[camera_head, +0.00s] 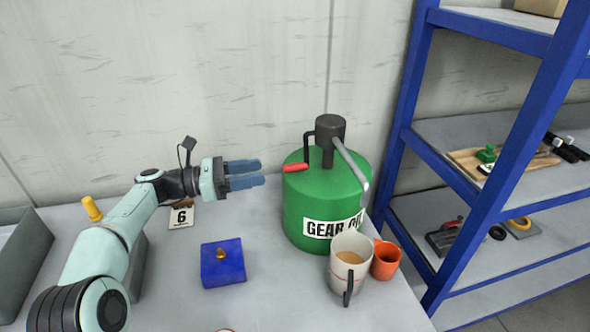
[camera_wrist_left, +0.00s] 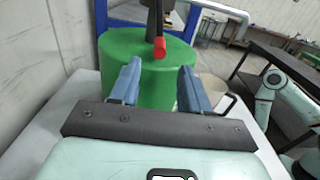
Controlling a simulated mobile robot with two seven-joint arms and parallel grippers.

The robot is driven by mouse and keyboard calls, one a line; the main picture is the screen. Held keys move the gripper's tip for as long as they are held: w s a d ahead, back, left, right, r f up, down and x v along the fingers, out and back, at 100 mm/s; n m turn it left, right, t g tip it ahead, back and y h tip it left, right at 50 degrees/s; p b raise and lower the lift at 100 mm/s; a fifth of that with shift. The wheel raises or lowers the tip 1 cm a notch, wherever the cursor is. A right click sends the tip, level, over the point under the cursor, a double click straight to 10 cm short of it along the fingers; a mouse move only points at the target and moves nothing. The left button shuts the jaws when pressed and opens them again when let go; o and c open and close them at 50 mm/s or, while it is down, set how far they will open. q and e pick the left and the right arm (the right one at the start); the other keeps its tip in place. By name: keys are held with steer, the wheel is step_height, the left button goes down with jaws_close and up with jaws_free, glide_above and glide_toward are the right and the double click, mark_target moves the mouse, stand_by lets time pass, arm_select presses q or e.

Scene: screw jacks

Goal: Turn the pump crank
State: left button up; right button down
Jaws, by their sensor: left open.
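The green gear oil drum (camera_head: 310,215) stands on the table with a dark pump (camera_head: 329,135) on its top. The pump's crank has a black arm and a red handle (camera_head: 296,168) on the drum's left side. A grey spout slopes down to the right. My left gripper (camera_head: 262,172) is open and empty, its blue fingers pointing at the red handle from the left, a short gap away. In the left wrist view the red handle (camera_wrist_left: 159,50) shows beyond and between the fingertips, in front of the green drum (camera_wrist_left: 150,75). My right gripper is not seen.
A pale cup with brown liquid (camera_head: 350,258) stands under the spout, with an orange cup (camera_head: 386,260) beside it. A blue shelf (camera_head: 470,200) stands right.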

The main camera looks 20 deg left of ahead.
mark_target(304, 165)
arm_select(q)
steer(key=x, duration=1)
steer(key=shift+c, duration=0.3)
jaws_close()
